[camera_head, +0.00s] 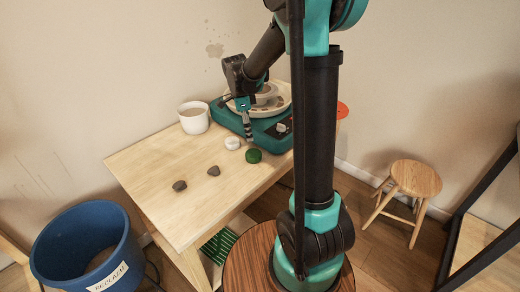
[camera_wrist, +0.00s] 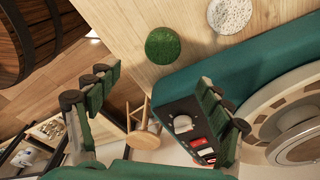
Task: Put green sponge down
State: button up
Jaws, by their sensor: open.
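The green sponge (camera_head: 253,156) is a small round piece that rests on the wooden table (camera_head: 150,165) near its right edge, in front of the teal pottery wheel. In the wrist view the green sponge (camera_wrist: 162,46) lies on the wood, ahead of the fingers and apart from them. My gripper (camera_head: 248,137) is above the table beside the wheel, behind the sponge. In the wrist view my gripper (camera_wrist: 157,80) has its fingers wide apart with nothing between them.
A white speckled round piece (camera_head: 232,143) lies left of the sponge. The teal pottery wheel (camera_head: 272,138) stands at the back right. A white pot (camera_head: 194,118) and two grey stones (camera_head: 180,185) are on the table. A blue bucket (camera_head: 85,245) and a stool (camera_head: 415,178) stand on the floor.

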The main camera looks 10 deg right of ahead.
jog(key=s+d+f+n+t, duration=0.2)
jog(key=s+d+n, duration=0.1)
jog(key=s+n, duration=0.6)
jog(key=s+d+f+n+t+y, duration=0.1)
jog(key=s+d+f+n+t, duration=0.1)
jog(key=s+n, duration=0.8)
jog(key=s+f, duration=0.1)
jog(key=s, duration=0.1)
jog(key=shift+s+d+y, duration=0.3)
jog(key=shift+s+d, duration=0.05)
jog(key=shift+d, duration=0.05)
jog(key=shift+f, duration=0.1)
jog(key=shift+c, duration=0.6)
